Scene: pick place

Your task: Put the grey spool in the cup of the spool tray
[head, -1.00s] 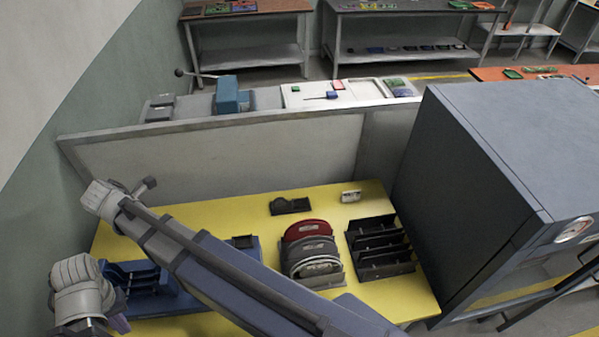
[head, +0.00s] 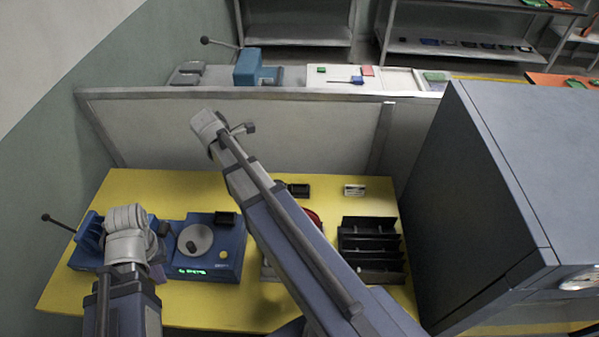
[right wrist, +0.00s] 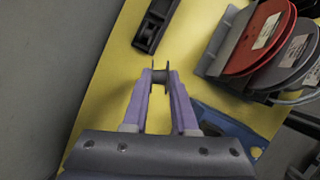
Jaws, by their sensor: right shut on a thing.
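The grey spool (right wrist: 160,76) is between the fingertips of my right gripper (right wrist: 160,74), which is shut on it, in the right wrist view. The black spool tray (right wrist: 147,36) lies beyond the fingertips on the yellow table, apart from the spool. The tray also shows in the head view (head: 300,190), partly behind my right arm. My right fingers are hidden in the head view. My left gripper (head: 157,272) is at the left, beside a blue device; its purple fingers are mostly hidden, so its opening is unclear.
The blue device (head: 228,256) with a round plate stands on the yellow table (head: 130,190). A rack of red and grey discs (right wrist: 222,50) and a black slotted rack (head: 370,262) stand right of it. A large grey cabinet (head: 480,200) borders the right side; a low wall stands behind.

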